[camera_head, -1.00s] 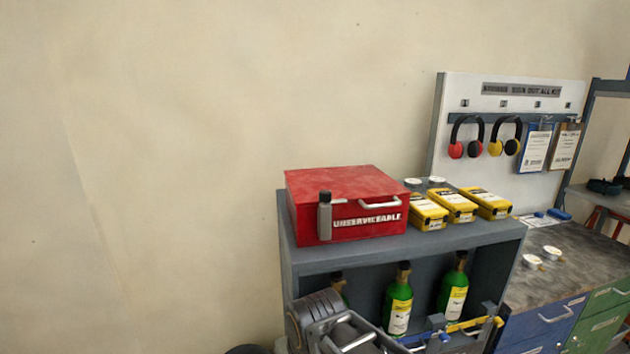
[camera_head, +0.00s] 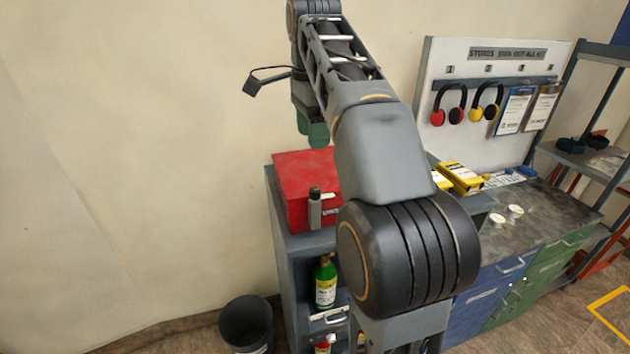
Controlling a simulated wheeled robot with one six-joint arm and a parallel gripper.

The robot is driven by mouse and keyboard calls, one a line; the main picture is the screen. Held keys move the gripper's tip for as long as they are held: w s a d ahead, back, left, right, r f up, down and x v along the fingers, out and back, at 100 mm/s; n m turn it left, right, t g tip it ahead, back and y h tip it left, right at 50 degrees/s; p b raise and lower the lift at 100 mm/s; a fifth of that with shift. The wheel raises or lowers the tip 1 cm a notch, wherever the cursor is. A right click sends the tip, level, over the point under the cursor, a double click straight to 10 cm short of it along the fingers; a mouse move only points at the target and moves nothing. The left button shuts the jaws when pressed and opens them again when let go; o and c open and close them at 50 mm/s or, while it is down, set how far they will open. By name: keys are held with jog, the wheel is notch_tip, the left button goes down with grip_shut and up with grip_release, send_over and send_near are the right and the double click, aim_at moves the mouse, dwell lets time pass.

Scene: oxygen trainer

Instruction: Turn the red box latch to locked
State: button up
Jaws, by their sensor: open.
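The red box (camera_head: 293,180) sits on top of the grey shelf unit, partly hidden behind my arm. Its latch (camera_head: 314,210) is a grey upright bar with a dark top end, on the left part of the box's front. My arm crosses the middle of the view. My gripper (camera_head: 317,132), with green fingers, hangs down above the back of the box, in the picture just above its lid. It is open and apart from the latch. The gap between the fingers is hard to make out. The box's handle and most of its label are hidden by my arm.
Yellow cases (camera_head: 462,178) stand right of the box, partly behind my arm. A green bottle (camera_head: 325,283) stands in the shelf below. A dark bin (camera_head: 246,322) is on the floor at left. Headphones hang on a board (camera_head: 505,75). The wall side at left is clear.

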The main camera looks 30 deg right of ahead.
aim_at(315, 190)
jog(key=shift+m, duration=0.3)
notch_tip(315, 190, down, 13)
jog(key=b, duration=0.4)
jog(key=shift+d+r+b, duration=0.1)
jog(key=shift+d+b, duration=0.05)
jog(key=shift+b, duration=0.2)
jog(key=c, duration=0.9)
